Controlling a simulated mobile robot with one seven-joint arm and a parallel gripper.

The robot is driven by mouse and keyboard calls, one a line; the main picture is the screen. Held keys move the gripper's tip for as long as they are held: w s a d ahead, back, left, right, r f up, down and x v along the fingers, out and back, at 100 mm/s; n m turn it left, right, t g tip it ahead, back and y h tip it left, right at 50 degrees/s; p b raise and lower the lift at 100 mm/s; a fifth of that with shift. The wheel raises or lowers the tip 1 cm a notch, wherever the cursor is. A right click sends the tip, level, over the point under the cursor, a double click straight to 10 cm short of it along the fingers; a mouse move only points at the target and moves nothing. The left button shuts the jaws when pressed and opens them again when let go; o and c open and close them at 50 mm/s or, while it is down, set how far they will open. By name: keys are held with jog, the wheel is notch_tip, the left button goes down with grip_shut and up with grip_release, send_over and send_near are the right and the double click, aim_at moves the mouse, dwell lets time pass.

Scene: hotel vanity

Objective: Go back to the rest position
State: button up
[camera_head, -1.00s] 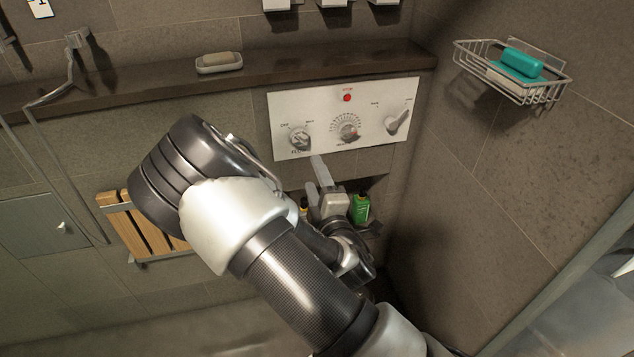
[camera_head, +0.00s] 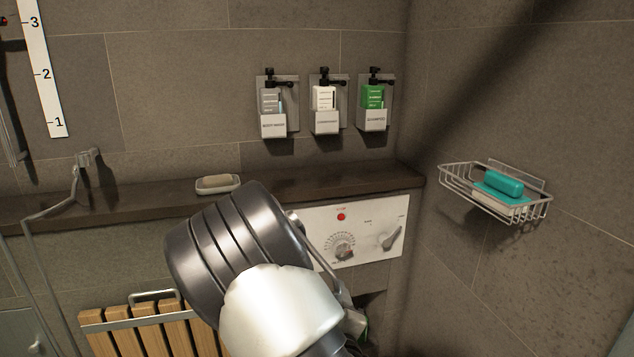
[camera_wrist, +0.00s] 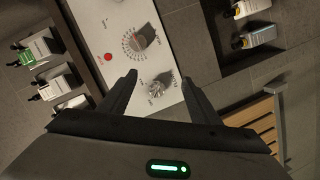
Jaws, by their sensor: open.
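My gripper (camera_wrist: 160,95) shows in the wrist view with its two dark fingers apart and nothing between them. It faces the white control panel (camera_wrist: 140,45), which has a dial, knobs and a red button. The red button (camera_head: 341,217), the dial (camera_head: 344,247) and a lever knob (camera_head: 391,238) stay visible there. I cannot tell the exact gap between the fingers and the panel.
A dark ledge (camera_head: 330,184) carries a soap dish (camera_head: 217,184). Three dispensers (camera_head: 325,100) hang above it. A wire basket (camera_head: 497,193) with a teal soap (camera_head: 503,183) juts from the right wall. A slatted wooden seat (camera_head: 150,333) is at lower left. Bottles (camera_wrist: 255,35) stand in a niche.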

jog(key=s+d+r+m+g, duration=0.5)
jog(key=s+r+m+g, duration=0.25)
jog(key=r+m, duration=0.25)
jog(key=s+d+r+m+g, duration=0.1)
jog(key=s+d+r, duration=0.15)
jog(key=s, duration=0.45)
jog(key=s+d+r+m+g+h, duration=0.1)
jog(key=s+d+r, duration=0.1)
jog(key=s+r, duration=0.3)
jog(key=s+d+r+m+g, duration=0.1)
jog(key=s+d+r, duration=0.15)
jog(key=s, duration=0.55)
notch_tip(320, 180, up, 20)
jog(key=a+p, duration=0.1)
jog(key=p, duration=2)
jog(key=shift+w, duration=0.1)
